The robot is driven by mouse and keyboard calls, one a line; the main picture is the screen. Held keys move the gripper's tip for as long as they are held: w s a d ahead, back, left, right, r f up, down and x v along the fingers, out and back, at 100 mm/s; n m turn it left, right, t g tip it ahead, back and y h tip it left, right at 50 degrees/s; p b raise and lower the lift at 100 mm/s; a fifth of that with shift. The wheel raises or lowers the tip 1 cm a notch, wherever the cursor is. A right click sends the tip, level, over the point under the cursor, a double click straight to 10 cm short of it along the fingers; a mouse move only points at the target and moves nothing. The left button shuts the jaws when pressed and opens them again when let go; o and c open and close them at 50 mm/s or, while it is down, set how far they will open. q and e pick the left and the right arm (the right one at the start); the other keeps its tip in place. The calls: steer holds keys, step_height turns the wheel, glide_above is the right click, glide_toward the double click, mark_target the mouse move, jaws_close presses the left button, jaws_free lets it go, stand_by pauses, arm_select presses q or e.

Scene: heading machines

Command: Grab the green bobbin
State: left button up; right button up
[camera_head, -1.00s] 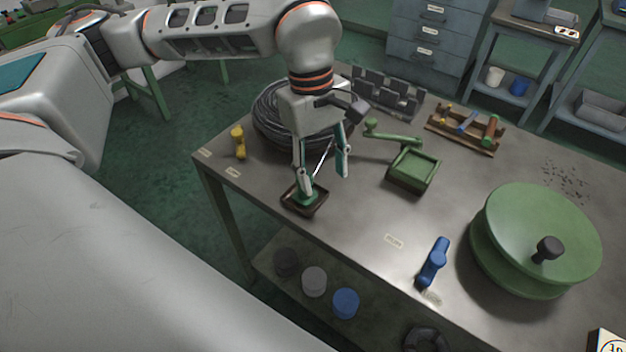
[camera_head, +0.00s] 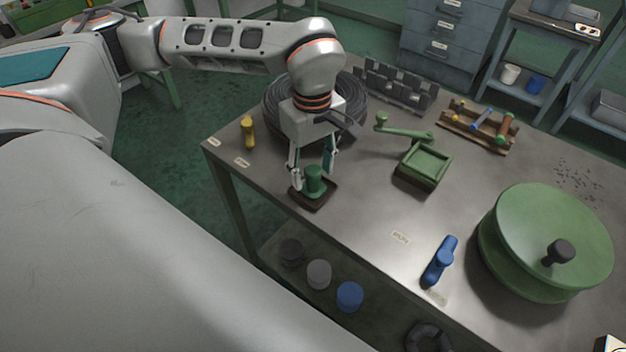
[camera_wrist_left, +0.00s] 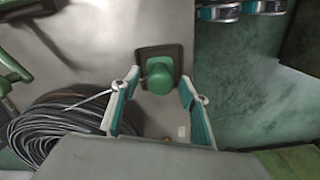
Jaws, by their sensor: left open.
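The green bobbin (camera_head: 314,182) stands upright in a small dark square tray (camera_head: 325,197) near the table's left front edge. My left gripper (camera_head: 312,178) points down over the tray, its two fingers apart on either side of the bobbin. In the left wrist view the bobbin (camera_wrist_left: 160,76) shows from above in its tray (camera_wrist_left: 146,54), just beyond and between the open fingertips (camera_wrist_left: 160,90). I cannot tell whether a finger touches it. My right gripper is not in view.
A coil of dark cable (camera_head: 275,112) lies right behind the gripper. A yellow piece (camera_head: 248,132) stands to the left. A green box with a crank (camera_head: 424,165), a blue tool (camera_head: 440,262) and a big green spool (camera_head: 545,235) are to the right. The table between is clear.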

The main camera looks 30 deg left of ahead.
arm_select(q)
steer(key=c, duration=1.3)
steer(key=shift+r, duration=0.1)
